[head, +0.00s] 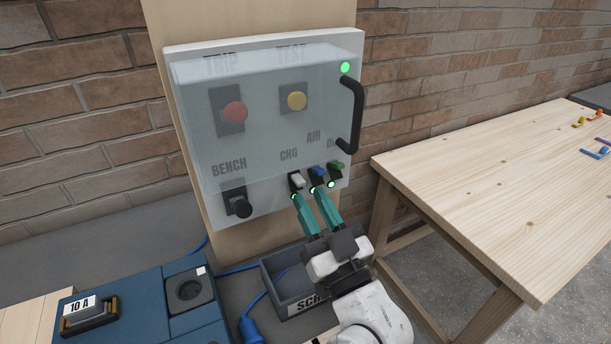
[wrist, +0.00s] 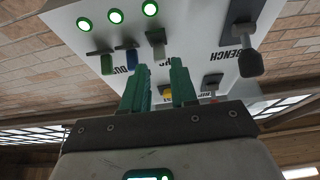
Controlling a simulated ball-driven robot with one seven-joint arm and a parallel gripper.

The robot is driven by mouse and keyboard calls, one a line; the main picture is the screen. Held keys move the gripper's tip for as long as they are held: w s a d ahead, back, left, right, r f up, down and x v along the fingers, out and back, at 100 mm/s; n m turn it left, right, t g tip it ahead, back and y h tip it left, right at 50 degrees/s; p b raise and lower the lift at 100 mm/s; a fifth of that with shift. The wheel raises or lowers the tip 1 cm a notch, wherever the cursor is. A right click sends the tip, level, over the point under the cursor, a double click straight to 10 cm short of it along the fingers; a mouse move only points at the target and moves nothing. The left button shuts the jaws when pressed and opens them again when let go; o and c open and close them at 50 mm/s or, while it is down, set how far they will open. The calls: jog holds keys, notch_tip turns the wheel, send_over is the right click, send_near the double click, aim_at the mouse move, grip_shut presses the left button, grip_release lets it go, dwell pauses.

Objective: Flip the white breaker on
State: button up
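The white breaker (head: 297,181) is the left one of three small levers low on the wall panel, under the label CHG. Blue (head: 318,171) and green (head: 337,167) levers stand to its right. A lit green lamp shows below each lever. My gripper (head: 308,194) is open and empty, its teal fingertips just below and in front of the white and blue levers. In the wrist view the panel is upside down; the white breaker (wrist: 157,36) lies just beyond the gap between my fingertips (wrist: 161,63). I cannot tell whether they touch.
A grey tray (head: 285,300) sits below. A wooden table (head: 500,190) stands right.

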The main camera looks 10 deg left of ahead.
aim_at(302, 185)
jog(key=shift+p+x, duration=0.5)
jog(key=shift+x, duration=1.4)
jog(key=shift+c, duration=0.2)
jog(key=shift+f, duration=0.1)
grip_shut()
